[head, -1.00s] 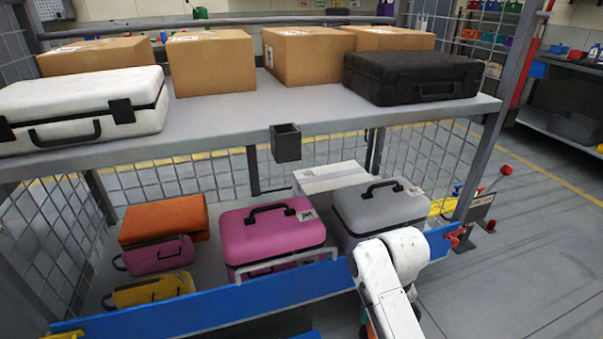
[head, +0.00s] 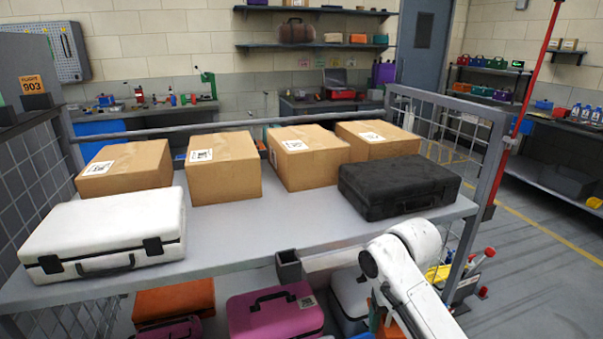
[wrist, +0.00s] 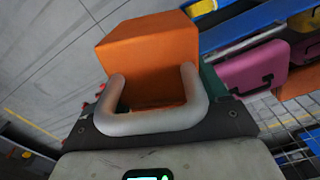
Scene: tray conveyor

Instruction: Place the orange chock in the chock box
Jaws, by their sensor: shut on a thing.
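The orange chock (wrist: 150,50) is a block held in front of my gripper (wrist: 153,98) in the wrist view. My gripper is shut on it, though the U-shaped grey bar in front hides much of the contact. In the head view a bit of orange (head: 390,329) shows beside my white arm at the bottom, probably the same chock; my gripper is not clearly visible there.
The upper shelf (head: 240,238) carries a white case (head: 105,228), a black case (head: 400,185) and several cartons (head: 223,168). Below are a pink case (head: 275,318), a grey case (head: 350,298) and an orange case (head: 175,300). Open floor (head: 540,270) lies right of the rack.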

